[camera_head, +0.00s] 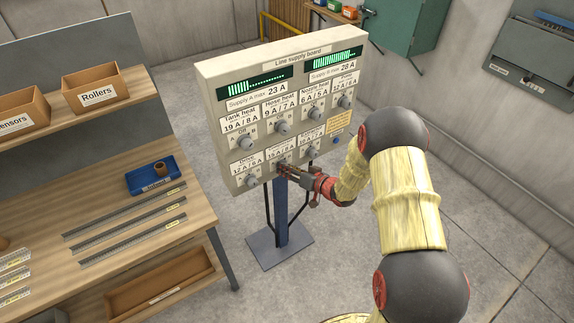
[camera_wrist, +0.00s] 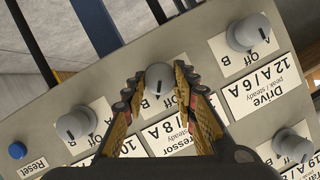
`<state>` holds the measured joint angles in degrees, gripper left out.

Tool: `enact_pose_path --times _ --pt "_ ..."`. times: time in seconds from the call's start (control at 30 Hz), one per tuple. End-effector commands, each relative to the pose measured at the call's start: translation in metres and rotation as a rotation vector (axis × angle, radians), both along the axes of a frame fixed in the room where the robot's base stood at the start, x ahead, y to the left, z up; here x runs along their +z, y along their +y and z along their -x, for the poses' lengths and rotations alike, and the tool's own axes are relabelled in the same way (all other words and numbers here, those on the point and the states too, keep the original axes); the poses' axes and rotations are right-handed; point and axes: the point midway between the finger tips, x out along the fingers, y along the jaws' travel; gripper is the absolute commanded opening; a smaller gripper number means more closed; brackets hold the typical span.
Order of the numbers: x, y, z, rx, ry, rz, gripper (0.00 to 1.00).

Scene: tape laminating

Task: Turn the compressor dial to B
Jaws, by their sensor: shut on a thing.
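The compressor dial (camera_wrist: 159,75) is a grey round knob on the lower row of the line supply board (camera_head: 262,80). Its label (camera_wrist: 172,137), partly covered by my fingers, ends in "ressor". In the head view the gripper hides most of this dial.
The Drive dial (camera_wrist: 248,33) and another dial (camera_wrist: 76,124) sit on either side, close to my fingers. A blue reset button (camera_wrist: 17,151) is farther left. The workbench (camera_head: 140,235) with a blue tray (camera_head: 140,184) stands left of the board. Floor to the right is clear.

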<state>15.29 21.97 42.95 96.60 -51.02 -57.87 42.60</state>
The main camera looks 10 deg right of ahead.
Motion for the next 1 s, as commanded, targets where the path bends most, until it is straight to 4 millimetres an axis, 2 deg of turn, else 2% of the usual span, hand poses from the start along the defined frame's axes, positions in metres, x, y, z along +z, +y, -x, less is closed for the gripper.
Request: enact_pose_path --times 0.33,0.87,0.9,1.0 --pt "-0.0004 -0.0017 -0.0004 -0.001 0.047 -0.145 0.03" --pt "-0.0013 -0.0018 -0.0007 -0.002 0.056 -0.172 0.03" --pt "-0.0013 -0.0018 -0.0007 -0.002 0.056 -0.171 0.28" --pt "-0.0013 -0.0017 -0.0007 -0.002 0.056 -0.171 0.34"
